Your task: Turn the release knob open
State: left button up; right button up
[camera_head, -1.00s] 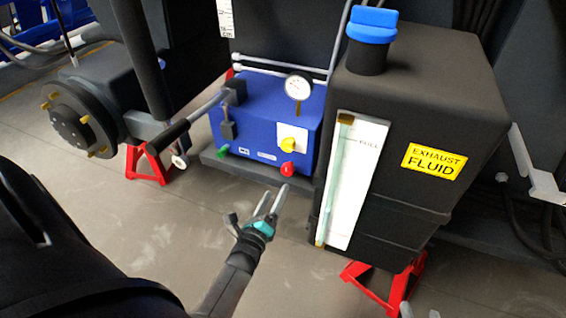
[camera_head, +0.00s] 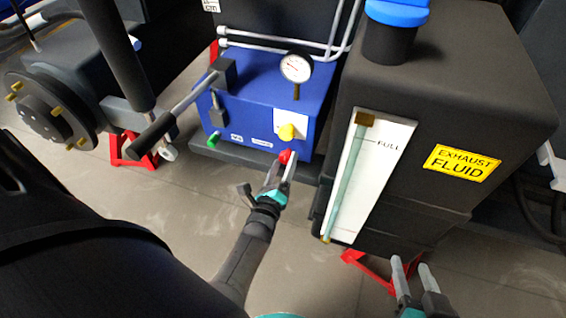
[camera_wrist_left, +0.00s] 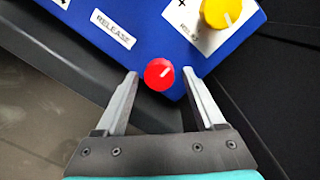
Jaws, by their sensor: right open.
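The red knob (camera_head: 286,156) sits low on the front of the blue pump box (camera_head: 255,105). In the left wrist view, the red knob (camera_wrist_left: 159,74) has a white mark pointing up and right. A RELEASE label (camera_wrist_left: 113,29) is up and left of it. My left gripper (camera_head: 282,164) is open, its fingertips on either side of the red knob; I cannot tell whether they touch it. The left gripper (camera_wrist_left: 161,76) also shows in the wrist view with a finger on each side. My right gripper (camera_head: 410,264) is open and empty at the bottom right.
A yellow knob (camera_head: 287,132) is just above the red one, and a green knob (camera_head: 213,139) is at the box's left. A gauge (camera_head: 296,67) stands on top. The black exhaust fluid tank (camera_head: 450,100) stands close on the right. A lever handle (camera_head: 152,135) projects left.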

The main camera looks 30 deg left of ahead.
pick_arm(q)
grip_shut()
dwell(0.3)
